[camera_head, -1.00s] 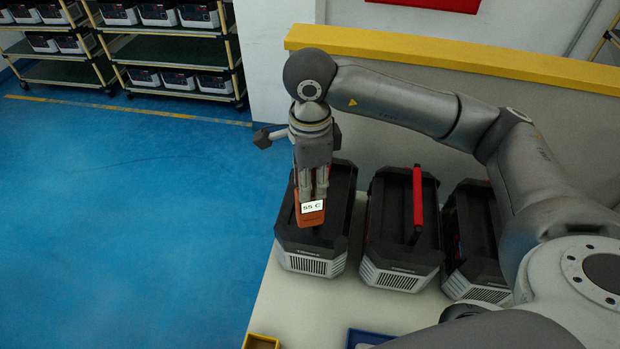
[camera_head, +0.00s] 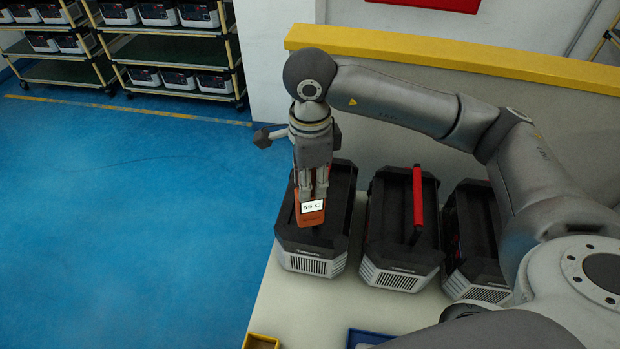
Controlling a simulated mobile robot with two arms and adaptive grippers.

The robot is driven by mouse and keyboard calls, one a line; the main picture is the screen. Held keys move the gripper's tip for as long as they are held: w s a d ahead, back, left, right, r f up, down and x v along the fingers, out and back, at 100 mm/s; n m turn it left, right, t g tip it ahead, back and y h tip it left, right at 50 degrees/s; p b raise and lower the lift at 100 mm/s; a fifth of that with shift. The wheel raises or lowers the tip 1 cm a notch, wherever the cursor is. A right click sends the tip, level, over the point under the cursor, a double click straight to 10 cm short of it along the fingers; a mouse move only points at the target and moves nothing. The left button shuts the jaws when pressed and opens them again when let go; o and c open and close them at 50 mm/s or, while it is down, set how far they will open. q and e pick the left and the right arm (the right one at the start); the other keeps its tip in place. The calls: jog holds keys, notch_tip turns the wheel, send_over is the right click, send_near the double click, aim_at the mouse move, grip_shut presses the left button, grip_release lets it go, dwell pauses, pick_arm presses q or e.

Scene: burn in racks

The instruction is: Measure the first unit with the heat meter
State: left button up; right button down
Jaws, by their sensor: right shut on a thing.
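The heat meter (camera_head: 312,216) is a small orange device with a lit white display that reads "55 C". My right gripper (camera_head: 313,195) points down and is shut on it. The meter is over the top of the first unit (camera_head: 315,250), the leftmost black and grey unit on the table; I cannot tell whether it touches the unit. The gripper and meter hide part of that unit's top. A second unit (camera_head: 400,240) with a red handle stands to its right, and a third unit (camera_head: 475,245) is partly behind my right arm. My left gripper is not in view.
The pale table (camera_head: 300,308) is bare in front of the units. A yellow bin (camera_head: 262,342) and a blue tray (camera_head: 368,337) are at the bottom edge. A yellow-topped partition (camera_head: 450,62) stands behind. Racks (camera_head: 180,48) with several units are far left, across open blue floor.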

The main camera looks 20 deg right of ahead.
dwell(0.6)
jog(key=shift+r+p, duration=2.2)
jog(key=shift+r, duration=2.85)
